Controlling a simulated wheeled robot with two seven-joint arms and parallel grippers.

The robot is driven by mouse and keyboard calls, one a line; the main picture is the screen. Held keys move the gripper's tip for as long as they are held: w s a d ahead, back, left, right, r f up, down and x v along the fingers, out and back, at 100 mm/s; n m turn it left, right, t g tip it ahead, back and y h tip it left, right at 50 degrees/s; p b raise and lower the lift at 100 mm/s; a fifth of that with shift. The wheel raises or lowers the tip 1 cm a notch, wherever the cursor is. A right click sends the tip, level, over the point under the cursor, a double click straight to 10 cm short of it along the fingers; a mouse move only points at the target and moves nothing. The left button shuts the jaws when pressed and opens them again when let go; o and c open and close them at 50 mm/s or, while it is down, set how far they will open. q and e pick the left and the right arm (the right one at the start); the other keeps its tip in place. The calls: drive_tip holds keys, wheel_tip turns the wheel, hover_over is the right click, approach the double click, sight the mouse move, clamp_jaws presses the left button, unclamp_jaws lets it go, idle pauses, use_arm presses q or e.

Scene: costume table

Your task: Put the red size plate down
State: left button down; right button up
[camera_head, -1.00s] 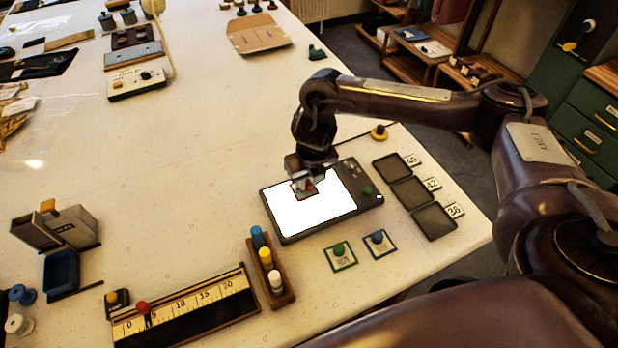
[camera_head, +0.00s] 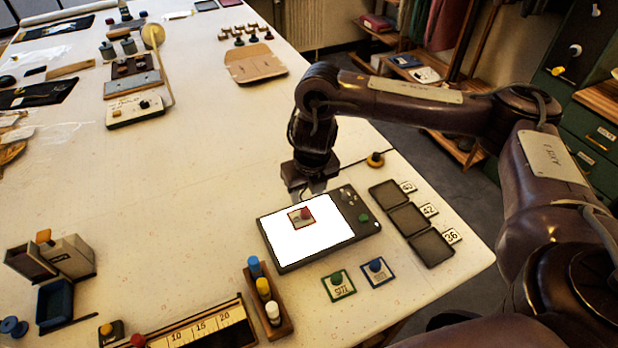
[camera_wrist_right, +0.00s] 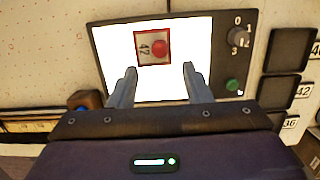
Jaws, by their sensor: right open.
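The red size plate (camera_head: 301,217), a small square with a red knob, lies on the bright white panel (camera_head: 318,243) of a dark light box. In the right wrist view the plate (camera_wrist_right: 153,48) reads 42 and lies flat. My right gripper (camera_head: 312,192) is just behind the plate in the head view, apart from it. In the right wrist view its two fingers (camera_wrist_right: 160,74) are spread with nothing between them. My left gripper is not in view.
Three dark trays (camera_head: 408,219) labelled 45, 42 and 36 lie right of the light box. A green plate (camera_head: 338,287) and a blue plate (camera_head: 377,271) lie in front. A rack of coloured spools (camera_head: 265,291) stands at the left front.

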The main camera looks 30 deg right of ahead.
drive_tip(key=shift+s+r+p, duration=0.2)
drive_tip(key=shift+r+p, duration=0.05)
drive_tip(key=shift+r, duration=0.9)
drive_tip(key=shift+s+r+p, duration=0.2)
drive_tip(key=shift+r, duration=0.9)
